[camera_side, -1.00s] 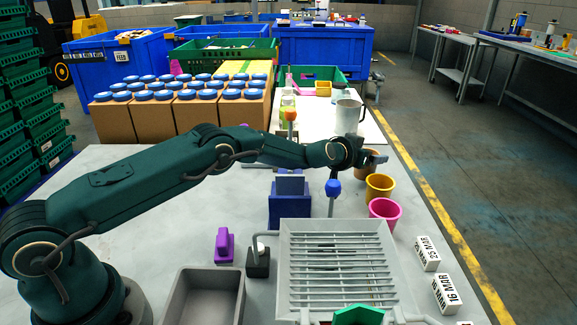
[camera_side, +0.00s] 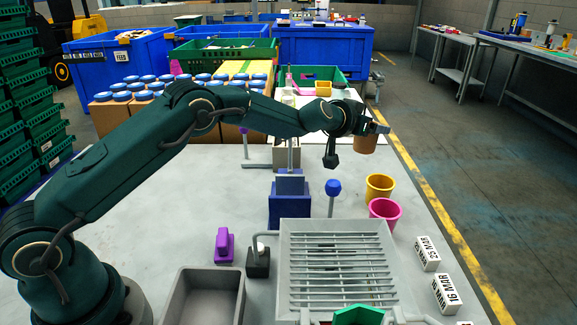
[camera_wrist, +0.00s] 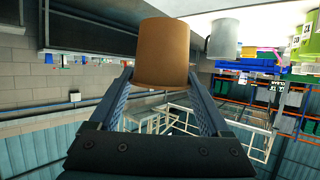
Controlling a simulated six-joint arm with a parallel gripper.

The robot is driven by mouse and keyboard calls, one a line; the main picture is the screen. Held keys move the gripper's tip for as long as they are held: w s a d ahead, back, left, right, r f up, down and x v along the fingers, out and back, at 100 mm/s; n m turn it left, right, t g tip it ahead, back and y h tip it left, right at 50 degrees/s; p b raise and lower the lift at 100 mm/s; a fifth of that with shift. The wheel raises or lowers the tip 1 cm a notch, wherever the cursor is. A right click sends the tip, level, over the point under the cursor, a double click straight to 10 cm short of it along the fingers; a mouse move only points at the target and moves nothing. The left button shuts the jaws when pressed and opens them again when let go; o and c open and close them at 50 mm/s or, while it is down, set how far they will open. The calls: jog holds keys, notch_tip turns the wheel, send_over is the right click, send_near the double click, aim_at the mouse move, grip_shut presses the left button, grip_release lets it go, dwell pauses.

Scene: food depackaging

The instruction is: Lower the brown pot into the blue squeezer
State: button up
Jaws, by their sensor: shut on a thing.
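The brown pot (camera_side: 366,144) is held in my gripper (camera_side: 378,128), lifted above the right side of the table. In the wrist view the brown pot (camera_wrist: 163,52) sits between the two fingers of my gripper (camera_wrist: 160,85), which are shut on it. The blue squeezer (camera_side: 289,205) stands on the table near its middle, to the left of and below the pot in the side view. The squeezer is not identifiable in the wrist view. The pot and the squeezer are well apart.
A yellow pot (camera_side: 379,188) and a magenta pot (camera_side: 384,213) stand below the held pot. A blue-knobbed lever (camera_side: 333,188) rises right of the squeezer. A grey slatted rack (camera_side: 336,265), a grey tray (camera_side: 204,298) and a purple item (camera_side: 225,245) lie nearer.

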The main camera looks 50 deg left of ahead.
jog(key=a+r+v, duration=0.1)
jog(key=a+v, duration=0.1)
jog(key=v, duration=1)
send_over(291, 177)
jog(key=s+d, duration=0.2)
jog(key=s, duration=0.1)
notch_tip(291, 177, down, 3)
jog(key=shift+s+d, duration=0.1)
jog(key=shift+s, duration=0.4)
jog(key=shift+w, duration=0.2)
jog(key=shift+w, duration=0.65)
jog(key=shift+f, duration=0.1)
notch_tip(291, 177, down, 7)
dwell(0.7)
jog(key=shift+f, duration=0.5)
dwell(0.9)
